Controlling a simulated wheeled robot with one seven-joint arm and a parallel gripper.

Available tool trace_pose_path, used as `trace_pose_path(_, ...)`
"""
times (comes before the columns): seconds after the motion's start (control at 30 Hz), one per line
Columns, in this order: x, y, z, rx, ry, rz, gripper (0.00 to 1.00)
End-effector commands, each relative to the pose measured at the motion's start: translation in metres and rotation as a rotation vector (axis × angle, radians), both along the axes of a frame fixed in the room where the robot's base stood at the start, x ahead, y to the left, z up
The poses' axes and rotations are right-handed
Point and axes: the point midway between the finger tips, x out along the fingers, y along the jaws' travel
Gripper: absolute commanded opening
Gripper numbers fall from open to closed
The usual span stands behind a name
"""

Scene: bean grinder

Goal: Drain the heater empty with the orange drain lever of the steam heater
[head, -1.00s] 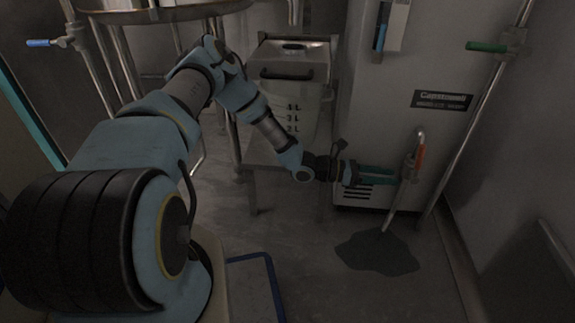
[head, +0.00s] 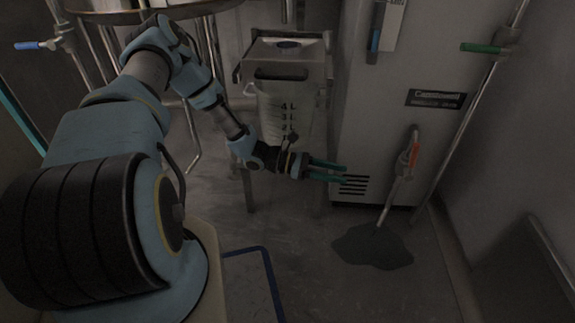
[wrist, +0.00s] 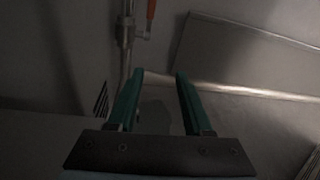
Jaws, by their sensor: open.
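The steam heater (head: 385,110) is the tall pale cabinet at the right of the middle. Its orange drain lever (head: 414,155) sits on a valve low on the front and points upward; it also shows at the top of the wrist view (wrist: 151,9). Below the valve a pipe runs down to a dark wet patch (head: 372,246) on the floor. My gripper (head: 343,172) is open and empty, left of the valve and apart from it. Its green fingers (wrist: 153,82) point towards the right. Whether liquid is flowing cannot be told.
A clear container with litre marks (head: 285,110) stands on a stand behind my gripper. A green-handled valve (head: 484,47) is on a pipe at the right. A blue-handled valve (head: 28,45) is at the far left.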

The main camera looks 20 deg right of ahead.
Motion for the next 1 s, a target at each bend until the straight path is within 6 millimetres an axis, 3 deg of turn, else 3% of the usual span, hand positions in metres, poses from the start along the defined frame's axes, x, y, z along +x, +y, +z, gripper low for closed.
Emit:
trace_pose_path(0.7, -0.001, 0.105, 0.039, 0.246, -0.506, -0.349, 0.51)
trace_pose_path(1.0, 0.003, 0.134, 0.050, 0.306, -0.624, -0.424, 0.51)
